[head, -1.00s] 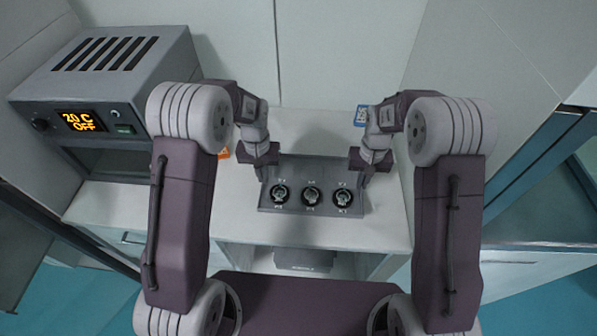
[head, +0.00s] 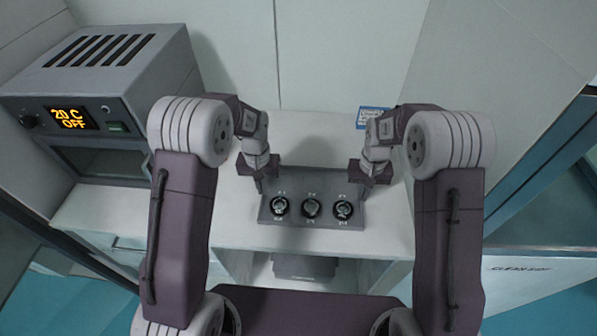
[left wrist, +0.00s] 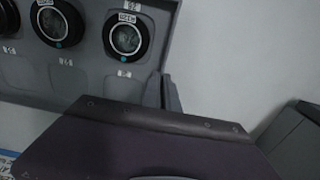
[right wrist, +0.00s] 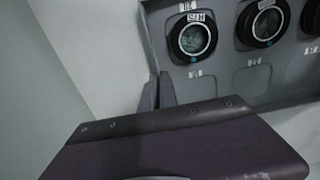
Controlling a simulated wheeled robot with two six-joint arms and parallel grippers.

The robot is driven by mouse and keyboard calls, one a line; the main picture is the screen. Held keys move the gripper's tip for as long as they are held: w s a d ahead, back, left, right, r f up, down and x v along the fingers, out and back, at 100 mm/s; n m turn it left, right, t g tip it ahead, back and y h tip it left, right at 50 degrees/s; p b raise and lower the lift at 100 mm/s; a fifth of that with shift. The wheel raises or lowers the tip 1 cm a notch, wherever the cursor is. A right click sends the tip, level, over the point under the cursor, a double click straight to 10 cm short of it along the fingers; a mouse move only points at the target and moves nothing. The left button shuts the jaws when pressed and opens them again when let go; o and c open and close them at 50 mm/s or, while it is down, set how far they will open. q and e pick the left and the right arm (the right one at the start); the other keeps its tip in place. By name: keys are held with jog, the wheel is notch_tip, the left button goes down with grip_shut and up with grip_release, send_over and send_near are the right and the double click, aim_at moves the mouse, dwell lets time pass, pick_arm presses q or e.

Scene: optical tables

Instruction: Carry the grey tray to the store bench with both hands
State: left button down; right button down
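The grey tray (head: 312,181) is a shallow rectangle over the pale bench top in the head view. Three round dark-rimmed pieces (head: 311,208) sit in a row in it, each with small labels. My left gripper (head: 260,187) is at the tray's left end and my right gripper (head: 365,182) at its right end. In the left wrist view the fingers (left wrist: 169,93) close on the tray's end wall. The right wrist view shows the fingers (right wrist: 157,92) likewise on the other end wall. The tray looks level; I cannot tell whether it touches the bench.
A grey oven-like box (head: 105,100) with a "20 C OFF" display stands at the left of the bench (head: 390,235). A blue-and-white label (head: 372,117) lies behind my right gripper. A wall is close behind. A grey object (head: 303,267) sits in the open shelf below.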

pick_arm(q)
jog(key=c, duration=1.6)
grip_release()
jog(key=shift+f+p, duration=0.1)
jog(key=shift+p, duration=0.2)
jog(key=shift+c, duration=0.2)
pick_arm(e)
jog(key=c, duration=1.6)
grip_release()
jog(key=shift+f, duration=0.1)
jog(key=shift+c, duration=0.2)
pick_arm(q)
notch_tip(320, 180, up, 12)
pick_arm(e)
notch_tip(320, 180, up, 12)
